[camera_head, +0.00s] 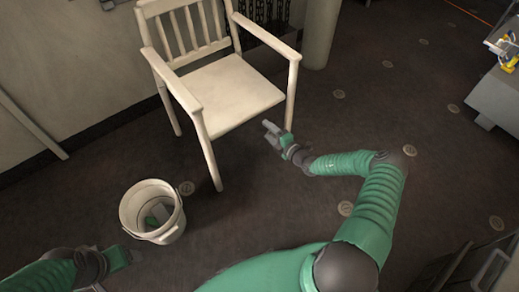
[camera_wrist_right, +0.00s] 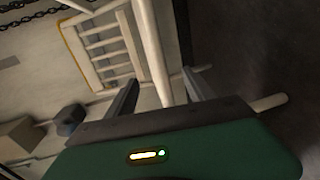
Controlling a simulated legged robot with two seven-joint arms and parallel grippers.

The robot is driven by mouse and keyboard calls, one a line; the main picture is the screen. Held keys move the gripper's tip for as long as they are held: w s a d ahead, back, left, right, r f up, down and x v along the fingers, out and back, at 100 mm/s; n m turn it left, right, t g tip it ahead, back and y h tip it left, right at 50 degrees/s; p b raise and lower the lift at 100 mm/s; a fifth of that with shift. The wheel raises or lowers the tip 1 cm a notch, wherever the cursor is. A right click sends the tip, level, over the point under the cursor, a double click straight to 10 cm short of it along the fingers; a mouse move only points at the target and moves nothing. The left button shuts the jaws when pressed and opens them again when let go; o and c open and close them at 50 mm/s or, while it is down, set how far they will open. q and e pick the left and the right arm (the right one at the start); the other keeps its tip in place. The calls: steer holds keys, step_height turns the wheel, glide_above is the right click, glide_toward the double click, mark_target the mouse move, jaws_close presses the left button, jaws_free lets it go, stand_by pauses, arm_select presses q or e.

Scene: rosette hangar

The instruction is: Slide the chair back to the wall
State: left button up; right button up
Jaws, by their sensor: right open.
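A cream wooden chair (camera_head: 232,92) with armrests and a slatted back stands upright, close to the wall (camera_head: 70,70) behind it. My right gripper (camera_head: 268,126) is in front of the chair, by its front right leg. In the right wrist view the open jaws (camera_wrist_right: 160,95) have a pale chair post (camera_wrist_right: 150,50) showing between and beyond them; I cannot tell whether they touch it. The slatted back (camera_wrist_right: 105,55) shows farther off in that view. My left gripper (camera_head: 125,258) is at the bottom left, near the bucket; its jaws are not clear.
A white bucket (camera_head: 134,208) with something green and grey inside stands on the dark floor, left of the chair's front legs. A round pale column (camera_head: 320,35) rises right of the chair. Floor between is clear.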

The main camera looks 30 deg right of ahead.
mark_target(251, 118)
steer(key=b+x, duration=0.3)
steer(key=x, duration=0.1)
steer(key=b+x, duration=0.4)
steer(key=x, duration=0.1)
steer(key=b+x, duration=0.4)
steer(key=shift+w+f, duration=0.25)
steer(key=shift+f, duration=0.15)
steer(key=shift+w+r, duration=0.1)
steer(key=shift+w, duration=0.1)
